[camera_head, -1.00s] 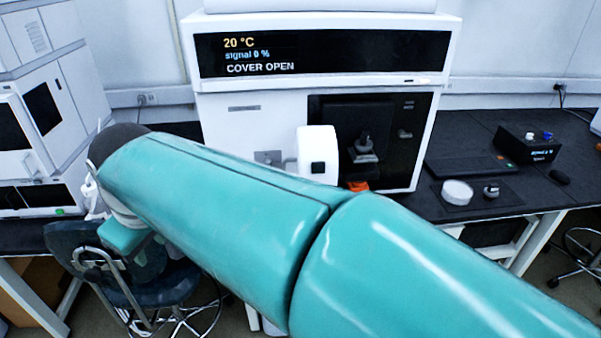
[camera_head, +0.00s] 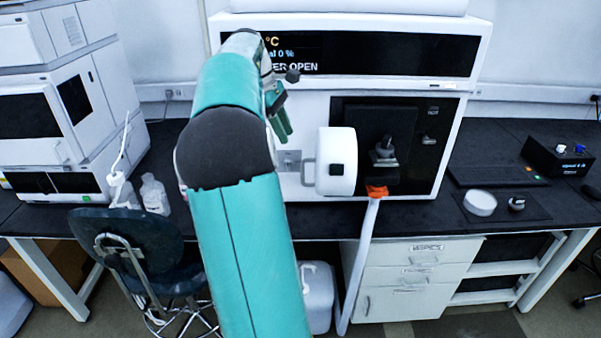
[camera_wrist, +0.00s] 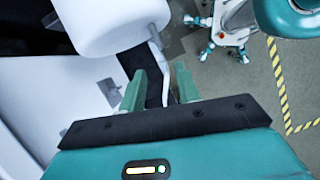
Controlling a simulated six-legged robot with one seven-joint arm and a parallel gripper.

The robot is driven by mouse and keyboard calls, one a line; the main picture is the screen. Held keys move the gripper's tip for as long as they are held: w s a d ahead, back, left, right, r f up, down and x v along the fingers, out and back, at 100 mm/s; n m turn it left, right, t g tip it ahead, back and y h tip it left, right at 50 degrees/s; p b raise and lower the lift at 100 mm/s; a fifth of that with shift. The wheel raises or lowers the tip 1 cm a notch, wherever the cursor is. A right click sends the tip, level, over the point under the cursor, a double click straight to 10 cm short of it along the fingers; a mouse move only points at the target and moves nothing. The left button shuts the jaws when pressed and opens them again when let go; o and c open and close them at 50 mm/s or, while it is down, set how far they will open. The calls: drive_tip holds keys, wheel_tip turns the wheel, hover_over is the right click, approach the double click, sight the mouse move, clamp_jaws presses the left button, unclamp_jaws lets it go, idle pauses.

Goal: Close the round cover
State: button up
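The round cover (camera_head: 337,160) is a thick white disc with a black square catch. It stands swung open at the left of the instrument's dark compartment (camera_head: 405,150). A grey bar handle (camera_head: 308,172) is on its left side. My gripper (camera_head: 281,122) is left of and a little above the cover, fingers pointing down. In the wrist view its two green fingers (camera_wrist: 160,90) are apart with nothing between them.
The instrument's display (camera_head: 400,52) is partly hidden by my arm; "ER OPEN" shows. A chair (camera_head: 130,240) and bottles (camera_head: 154,194) are at left. A white round dish (camera_head: 480,203) and black box (camera_head: 556,156) are at right.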

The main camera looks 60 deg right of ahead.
sight(303, 180)
drive_tip(key=x, duration=1.3)
drive_tip(key=shift+a+f, duration=0.1)
drive_tip(key=shift+f, duration=0.1)
clamp_jaws()
